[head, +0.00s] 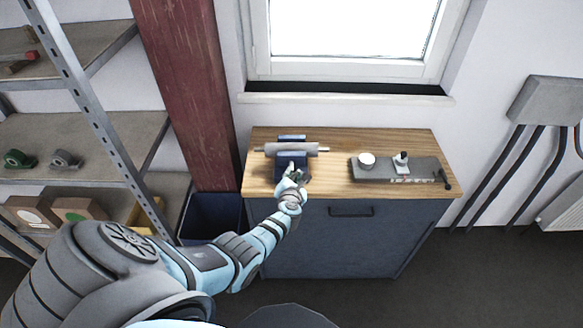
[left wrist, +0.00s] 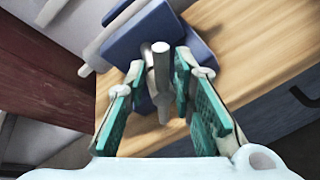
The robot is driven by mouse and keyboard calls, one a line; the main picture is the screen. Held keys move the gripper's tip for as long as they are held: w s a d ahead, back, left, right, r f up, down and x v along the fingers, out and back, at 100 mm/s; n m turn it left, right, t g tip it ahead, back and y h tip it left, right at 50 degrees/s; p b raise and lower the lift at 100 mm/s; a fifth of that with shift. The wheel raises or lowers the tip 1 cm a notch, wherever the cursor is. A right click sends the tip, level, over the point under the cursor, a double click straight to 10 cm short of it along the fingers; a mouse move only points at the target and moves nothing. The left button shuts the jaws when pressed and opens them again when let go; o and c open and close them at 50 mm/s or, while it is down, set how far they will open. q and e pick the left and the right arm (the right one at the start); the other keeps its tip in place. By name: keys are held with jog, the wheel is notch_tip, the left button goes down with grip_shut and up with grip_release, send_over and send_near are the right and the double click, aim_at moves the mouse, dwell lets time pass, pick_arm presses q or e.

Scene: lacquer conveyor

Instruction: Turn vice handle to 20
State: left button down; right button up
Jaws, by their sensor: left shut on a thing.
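A blue vice (head: 292,160) stands at the left front of the wooden bench top. A grey cylindrical piece (head: 305,148) lies across it between the blue jaws. My left gripper (head: 293,178) is at the front of the vice. In the left wrist view the green-padded fingers of the left gripper (left wrist: 158,84) are shut around the grey metal vice handle (left wrist: 161,62). The blue vice body (left wrist: 140,38) is just beyond it. I see no readable scale or number on the vice. My right gripper is not in view.
A grey plate (head: 425,168) with a white round knob (head: 366,160) and a small upright device (head: 401,162) lies at the right of the bench (head: 345,140). A cabinet handle (head: 351,212) shows below. Shelves (head: 88,128) and a red post (head: 185,95) stand at the left.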

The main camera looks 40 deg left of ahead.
pick_arm(q)
jog(key=m, duration=0.1)
jog(key=m+y, duration=0.1)
jog(key=m+g+y+b, duration=0.1)
jog(key=shift+w+d+f+m, duration=0.15)
jog(key=shift+d+f+m, duration=0.15)
jog(key=shift+d+f, duration=0.05)
dwell(0.5)
jog(key=c, duration=1.6)
grip_release()
jog(key=shift+d, duration=0.1)
jog(key=shift+o, duration=0.2)
jog(key=v, duration=1.1)
jog(key=shift+d+r, duration=0.15)
jog(key=shift+d, duration=0.25)
